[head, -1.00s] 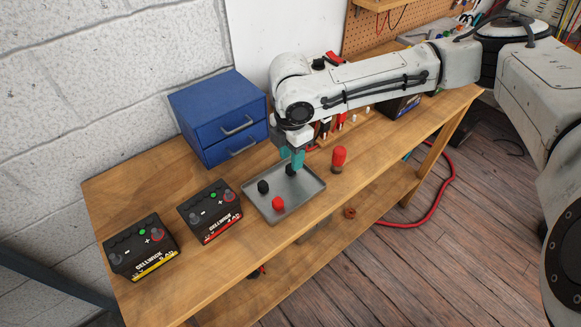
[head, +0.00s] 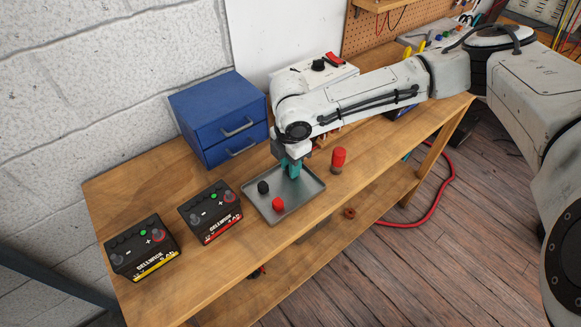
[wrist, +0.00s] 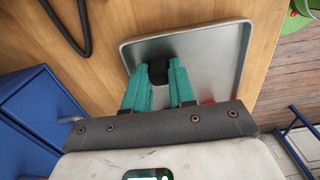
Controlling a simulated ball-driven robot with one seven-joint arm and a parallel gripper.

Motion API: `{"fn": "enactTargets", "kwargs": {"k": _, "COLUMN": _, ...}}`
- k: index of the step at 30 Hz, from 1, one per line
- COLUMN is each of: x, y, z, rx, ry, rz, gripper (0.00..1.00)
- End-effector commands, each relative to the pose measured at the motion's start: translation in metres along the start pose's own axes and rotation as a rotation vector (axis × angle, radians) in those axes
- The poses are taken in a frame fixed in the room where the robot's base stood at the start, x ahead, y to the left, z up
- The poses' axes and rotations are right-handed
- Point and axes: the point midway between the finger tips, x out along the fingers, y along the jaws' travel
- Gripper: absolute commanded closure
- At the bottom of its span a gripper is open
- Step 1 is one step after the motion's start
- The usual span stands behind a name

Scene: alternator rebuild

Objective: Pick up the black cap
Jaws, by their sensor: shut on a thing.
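My gripper (head: 291,170), with teal fingers, reaches down into the back right part of a grey metal tray (head: 300,201). In the wrist view, its fingers (wrist: 158,66) are shut on a black cap (wrist: 158,75), one on each side. The fingers hide this cap in the head view. I cannot tell whether it touches the tray floor. A second black cap (head: 263,187) stands in the tray to the left of the gripper. A red cap (head: 278,204) is near the tray's front; a bit of it shows in the wrist view (wrist: 209,101).
A red-topped part (head: 338,160) stands on the bench just right of the tray. Two batteries (head: 210,211) (head: 141,248) are to the left. A blue drawer cabinet (head: 219,116) is behind the tray. Bare bench lies between the cabinet and batteries.

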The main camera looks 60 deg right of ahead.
Motion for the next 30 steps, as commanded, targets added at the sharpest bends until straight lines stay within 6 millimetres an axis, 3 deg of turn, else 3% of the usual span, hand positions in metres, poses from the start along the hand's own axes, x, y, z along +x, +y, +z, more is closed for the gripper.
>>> {"fn": "enactTargets", "kwargs": {"k": 7, "x": -0.007, "y": 0.001, "z": 0.000, "rx": 0.000, "ry": 0.001, "rz": 0.002, "gripper": 0.90}}
{"fn": "enactTargets", "kwargs": {"k": 12, "x": -0.031, "y": 0.001, "z": 0.001, "rx": 0.001, "ry": 0.001, "rz": 0.003, "gripper": 0.90}}
{"fn": "enactTargets", "kwargs": {"k": 20, "x": -0.091, "y": -0.050, "z": 0.002, "rx": -0.001, "ry": 0.000, "rz": 0.003, "gripper": 0.90}}
{"fn": "enactTargets", "kwargs": {"k": 27, "x": -0.114, "y": -0.106, "z": 0.003, "rx": -0.001, "ry": 0.001, "rz": 0.002, "gripper": 0.90}}
{"fn": "enactTargets", "kwargs": {"k": 30, "x": -0.127, "y": -0.121, "z": 0.003, "rx": 0.002, "ry": 0.001, "rz": -0.001, "gripper": 0.90}}
